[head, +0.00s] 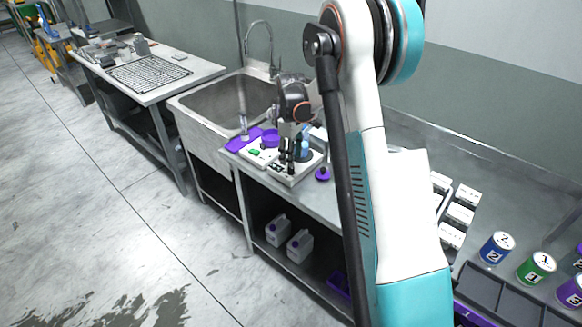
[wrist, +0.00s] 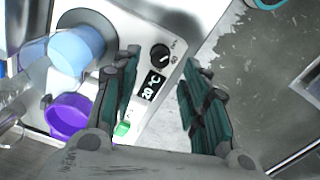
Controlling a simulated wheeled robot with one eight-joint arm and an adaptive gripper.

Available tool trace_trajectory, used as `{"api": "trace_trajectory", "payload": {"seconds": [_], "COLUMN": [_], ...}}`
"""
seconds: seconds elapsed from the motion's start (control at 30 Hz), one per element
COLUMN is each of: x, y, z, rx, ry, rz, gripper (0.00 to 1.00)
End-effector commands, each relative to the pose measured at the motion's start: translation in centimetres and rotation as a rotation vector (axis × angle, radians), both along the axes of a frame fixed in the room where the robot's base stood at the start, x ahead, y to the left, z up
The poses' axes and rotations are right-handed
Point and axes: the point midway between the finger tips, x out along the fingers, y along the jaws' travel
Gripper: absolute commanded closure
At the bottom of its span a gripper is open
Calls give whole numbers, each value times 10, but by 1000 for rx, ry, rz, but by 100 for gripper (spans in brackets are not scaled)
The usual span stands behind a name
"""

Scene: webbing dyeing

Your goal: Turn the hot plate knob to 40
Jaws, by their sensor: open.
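The white hot plate (head: 283,176) stands on the bench beside the sink, and its front panel fills the middle of the wrist view (wrist: 178,22). The black round knob (wrist: 160,55) is on that panel, with small markings around it. A black display (wrist: 152,87) near it shows white characters that look like 20 °C. My gripper (wrist: 160,64) is open, with its dark green fingers on either side of the knob and display in the picture. Nothing is between them. I cannot tell how far the tips are above the knob. In the head view my gripper (head: 289,152) is over the hot plate.
A light blue vessel (wrist: 76,50) stands on the hot plate's round top. A purple-bottomed item (head: 323,174) lies right of the hot plate. The sink (head: 215,103) is to the left.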

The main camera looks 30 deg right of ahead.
Motion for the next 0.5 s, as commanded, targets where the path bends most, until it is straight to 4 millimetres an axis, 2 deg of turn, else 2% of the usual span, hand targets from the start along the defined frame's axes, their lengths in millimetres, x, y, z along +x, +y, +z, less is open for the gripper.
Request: {"api": "trace_trajectory", "payload": {"seconds": [0.03,0.2,0.5], "x": [1,0,0], "y": [0,0,0], "z": [-12,-36,-49], "rx": [0,0,0], "ry": [0,0,0], "rz": [0,0,0], "gripper": [59,59,59]}}
